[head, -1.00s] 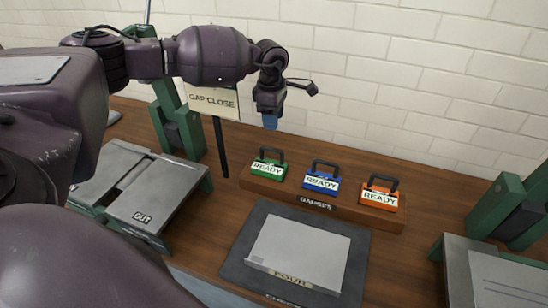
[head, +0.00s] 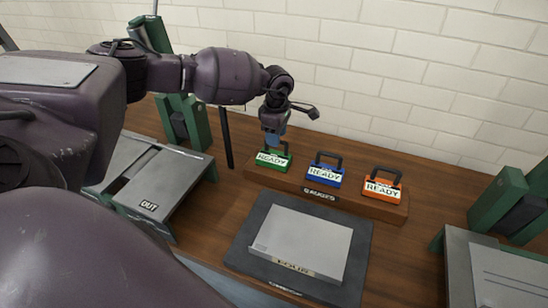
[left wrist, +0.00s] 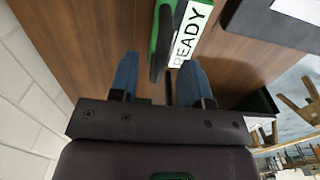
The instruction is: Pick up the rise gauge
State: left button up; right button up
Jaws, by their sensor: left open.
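Three gauges with dark loop handles and READY labels stand in a row on a wooden rack (head: 366,206) marked GAUGES: a green gauge (head: 284,163), a blue gauge (head: 324,184) and an orange gauge (head: 383,195). I cannot read which is the rise gauge. My left gripper (head: 271,138) is pointed down at the green gauge's handle, partly hiding it. In the left wrist view my left gripper (left wrist: 159,68) is open, with the dark handle (left wrist: 160,48) of the green gauge (left wrist: 166,17) in line with the gap between its blue fingers. My right gripper is not in view.
A grey fixture marked OUT (head: 155,195) stands left, another grey fixture (head: 490,265) right. A black post (head: 226,140) stands left of the gripper. A white brick wall is behind.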

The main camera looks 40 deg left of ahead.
aim_at(274, 154)
pick_arm(q)
notch_tip(274, 154, down, 2)
jog(key=shift+f, duration=0.2)
grip_shut()
jog(key=shift+r, duration=0.1)
jog(key=shift+w, duration=0.1)
